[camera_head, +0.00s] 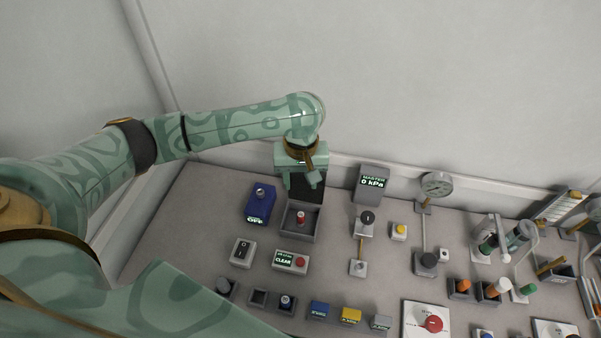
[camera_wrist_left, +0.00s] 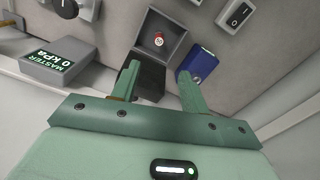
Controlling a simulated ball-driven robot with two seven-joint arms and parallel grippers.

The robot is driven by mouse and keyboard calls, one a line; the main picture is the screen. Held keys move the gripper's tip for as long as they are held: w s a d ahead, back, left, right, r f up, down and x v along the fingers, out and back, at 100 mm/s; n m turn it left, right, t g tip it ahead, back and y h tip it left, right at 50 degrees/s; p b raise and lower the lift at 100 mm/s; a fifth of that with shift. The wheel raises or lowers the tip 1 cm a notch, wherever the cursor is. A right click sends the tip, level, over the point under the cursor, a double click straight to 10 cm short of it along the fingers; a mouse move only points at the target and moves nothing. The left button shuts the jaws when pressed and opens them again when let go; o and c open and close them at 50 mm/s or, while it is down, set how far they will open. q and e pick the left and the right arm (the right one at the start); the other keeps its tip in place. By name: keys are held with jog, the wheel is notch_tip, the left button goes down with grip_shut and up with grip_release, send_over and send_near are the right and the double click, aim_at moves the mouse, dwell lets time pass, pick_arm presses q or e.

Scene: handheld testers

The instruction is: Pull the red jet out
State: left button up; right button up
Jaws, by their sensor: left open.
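The red jet (camera_head: 300,217) is a small red-topped piece standing in an open grey box (camera_head: 287,229) with a black panel at its back. In the left wrist view the red jet (camera_wrist_left: 158,39) shows inside the grey box (camera_wrist_left: 178,33), beyond my fingertips. My left gripper (camera_head: 301,183) is open and empty, above the back of the box by the black panel, apart from the jet. In the left wrist view its two fingers (camera_wrist_left: 158,72) are spread, with the black panel between them. My right gripper is in neither view.
A blue box (camera_head: 258,206) stands close left of the grey box. A CLEAR button box (camera_head: 290,261) and a rocker switch (camera_head: 243,252) are in front. A MASTER 0 kPa display (camera_head: 371,182) and a gauge (camera_head: 436,184) stand to the right. The wall is close behind.

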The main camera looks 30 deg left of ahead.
aim_at(301, 215)
pick_arm(q)
notch_tip(301, 215, down, 14)
jog(key=b, duration=0.7)
jog(key=shift+f+b, duration=0.25)
jog(key=shift+b, duration=0.15)
jog(key=shift+f, duration=0.4)
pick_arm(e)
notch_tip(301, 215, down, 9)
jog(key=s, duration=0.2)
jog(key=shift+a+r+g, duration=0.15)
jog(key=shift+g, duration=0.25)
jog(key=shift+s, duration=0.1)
pick_arm(q)
grip_shut()
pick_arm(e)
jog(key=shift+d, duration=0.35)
